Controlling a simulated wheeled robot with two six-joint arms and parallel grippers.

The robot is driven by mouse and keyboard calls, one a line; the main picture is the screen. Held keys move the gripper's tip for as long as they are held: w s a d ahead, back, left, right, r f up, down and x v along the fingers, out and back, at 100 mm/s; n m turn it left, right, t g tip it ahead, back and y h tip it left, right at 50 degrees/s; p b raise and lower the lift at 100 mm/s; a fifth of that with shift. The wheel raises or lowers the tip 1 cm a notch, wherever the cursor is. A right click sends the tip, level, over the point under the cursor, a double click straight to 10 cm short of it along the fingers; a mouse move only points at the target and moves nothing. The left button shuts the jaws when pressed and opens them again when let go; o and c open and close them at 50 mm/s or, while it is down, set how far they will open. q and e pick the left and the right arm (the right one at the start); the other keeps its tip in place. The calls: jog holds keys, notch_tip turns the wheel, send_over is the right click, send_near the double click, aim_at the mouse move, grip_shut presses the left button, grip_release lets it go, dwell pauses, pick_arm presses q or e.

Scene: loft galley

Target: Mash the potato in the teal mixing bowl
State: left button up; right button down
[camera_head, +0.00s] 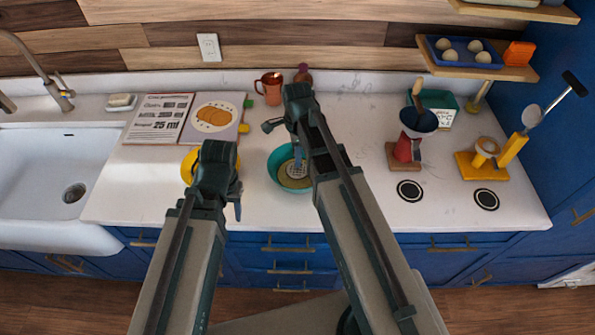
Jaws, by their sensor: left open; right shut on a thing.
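The teal mixing bowl (273,165) stands on the white counter at the middle. Yellow potato (296,184) lies in its bottom; how far it is broken up is too small to tell. A masher with a pale slotted head (297,171) is inside the bowl, at or just above the potato. My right gripper (298,142) is shut on the masher above the bowl; my gripper and arm hide most of its handle. My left gripper (232,200) is open and empty, left of the teal bowl and in front of a yellow bowl (188,168).
An open cookbook (160,115), a reddish-brown mug (270,88) and a dark bottle stand behind. A red appliance (405,146), a teal container (440,105) and a yellow stand (482,165) are on the right. The sink (40,180) is left. Counter right of the bowl looks partly free.

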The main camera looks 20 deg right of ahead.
jog(key=shift+r, duration=0.1)
notch_tip(320, 180, up, 7)
jog(key=p, duration=0.7)
dwell(0.5)
